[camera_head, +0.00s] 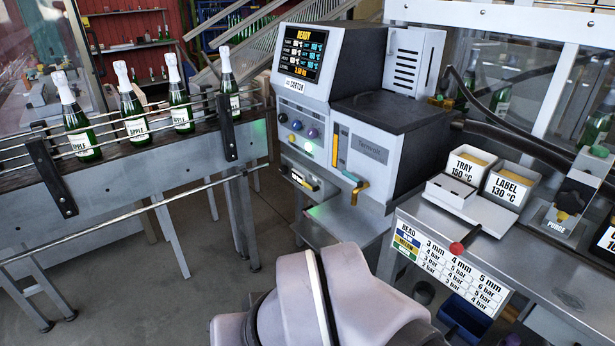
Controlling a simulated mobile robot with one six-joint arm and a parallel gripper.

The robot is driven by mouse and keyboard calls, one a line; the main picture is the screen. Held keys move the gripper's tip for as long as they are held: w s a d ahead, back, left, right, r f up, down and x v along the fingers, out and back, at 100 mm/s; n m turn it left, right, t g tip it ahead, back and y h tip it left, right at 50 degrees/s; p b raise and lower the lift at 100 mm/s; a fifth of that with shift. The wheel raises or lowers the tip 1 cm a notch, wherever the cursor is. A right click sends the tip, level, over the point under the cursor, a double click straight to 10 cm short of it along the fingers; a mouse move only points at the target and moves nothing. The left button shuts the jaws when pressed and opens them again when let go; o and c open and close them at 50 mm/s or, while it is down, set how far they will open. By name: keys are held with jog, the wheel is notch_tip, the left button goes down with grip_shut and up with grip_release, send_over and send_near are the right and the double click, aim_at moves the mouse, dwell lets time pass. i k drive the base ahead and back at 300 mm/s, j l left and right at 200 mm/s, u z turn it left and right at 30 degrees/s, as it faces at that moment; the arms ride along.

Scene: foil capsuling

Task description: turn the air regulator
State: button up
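No part is marked as the air regulator, and I cannot tell for sure which one it is. A dark unit with a yellowish-black knob (571,201) stands at the right edge above a "PURGE" label (556,228). A red ball knob (457,248) on a short rod sticks out at the bench's front edge. The carton machine (330,110) has small coloured knobs (297,125) on its front and a screen reading "READY". My arm's pale links fill the bottom middle; my gripper is not in view.
A chart (452,268) of bead sizes and bar values hangs on the bench front (420,215). White boxes marked "TRAY 150 °C" (462,180) and "LABEL 130 °C" (510,186) sit on the bench. Foil-topped bottles (135,112) line a conveyor (120,165) at left. Open floor (215,260) lies between.

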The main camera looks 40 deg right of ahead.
aim_at(283, 169)
jog(key=i+l+z, duration=0.35)
jog(key=i, duration=0.6)
jog(key=i+j+z, duration=0.15)
jog(key=i+z, duration=0.15)
jog(key=i, duration=0.65)
